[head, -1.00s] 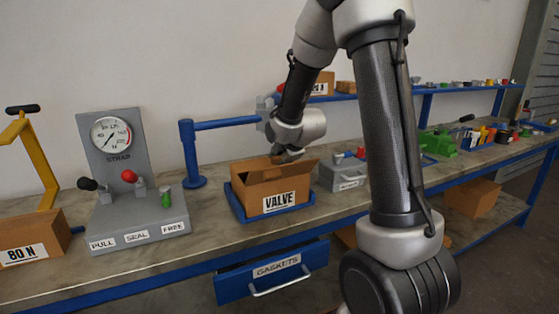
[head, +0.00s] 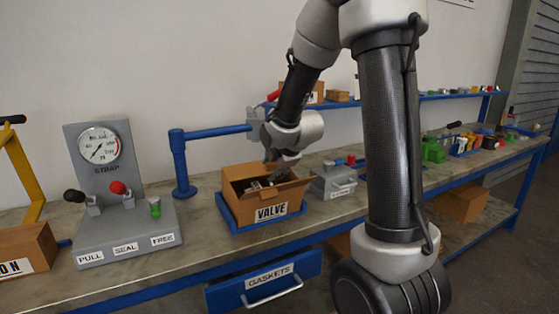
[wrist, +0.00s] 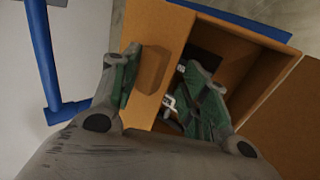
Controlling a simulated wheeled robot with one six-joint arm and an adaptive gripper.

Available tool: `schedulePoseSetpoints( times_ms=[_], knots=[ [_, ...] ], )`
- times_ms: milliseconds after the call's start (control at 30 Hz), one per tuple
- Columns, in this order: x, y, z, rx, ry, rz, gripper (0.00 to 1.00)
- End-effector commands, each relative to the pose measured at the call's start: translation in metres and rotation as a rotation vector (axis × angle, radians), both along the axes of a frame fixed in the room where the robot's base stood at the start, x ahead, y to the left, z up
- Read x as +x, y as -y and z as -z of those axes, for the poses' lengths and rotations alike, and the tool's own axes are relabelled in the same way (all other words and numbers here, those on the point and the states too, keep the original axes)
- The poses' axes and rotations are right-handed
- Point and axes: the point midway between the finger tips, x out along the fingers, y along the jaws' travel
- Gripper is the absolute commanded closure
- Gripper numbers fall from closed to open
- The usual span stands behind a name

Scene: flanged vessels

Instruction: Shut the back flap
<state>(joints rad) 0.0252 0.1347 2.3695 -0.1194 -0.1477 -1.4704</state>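A brown cardboard box labelled VALVE (head: 271,212) stands on the bench with its top open. It also shows in the wrist view (wrist: 252,45), with its inside dark. Some small grey shape shows inside. My gripper (head: 277,172) is at the box's back right, pointing down. In the wrist view my gripper's fingers (wrist: 163,72) are spread apart. A cardboard panel that looks like the back flap (wrist: 150,95) lies between them; one finger is on its wall side, the other over the opening. I cannot tell whether either touches. Another flap (wrist: 290,125) spreads out at the right.
The box sits in a blue tray (head: 222,207). A blue post with a horizontal arm (head: 180,165) stands behind left. A grey gauge stand with levers (head: 105,180) is at the left. A grey case (head: 335,182) is close at the right. The GASKETS drawer (head: 266,282) is below.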

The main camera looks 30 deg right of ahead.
Motion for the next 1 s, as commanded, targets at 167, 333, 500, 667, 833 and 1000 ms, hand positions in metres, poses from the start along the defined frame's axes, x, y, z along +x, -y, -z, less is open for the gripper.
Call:
schedulePoseSetpoints(
  times_ms=[167, 333, 500, 667, 833, 1000],
  knots=[
    [-0.032, 0.001, -0.034, -0.001, 0.008, 0.0, 0.57],
    [-0.044, 0.002, -0.046, -0.001, 0.006, 0.0, 0.57],
    [-0.051, 0.001, -0.053, -0.001, 0.006, 0.001, 0.57],
    [-0.052, 0.001, -0.055, -0.001, 0.005, 0.001, 0.57],
    [-0.052, 0.0, -0.055, -0.001, 0.006, 0.001, 0.57],
    [-0.052, 0.0, -0.055, -0.001, 0.006, 0.001, 0.57]
  ],
)
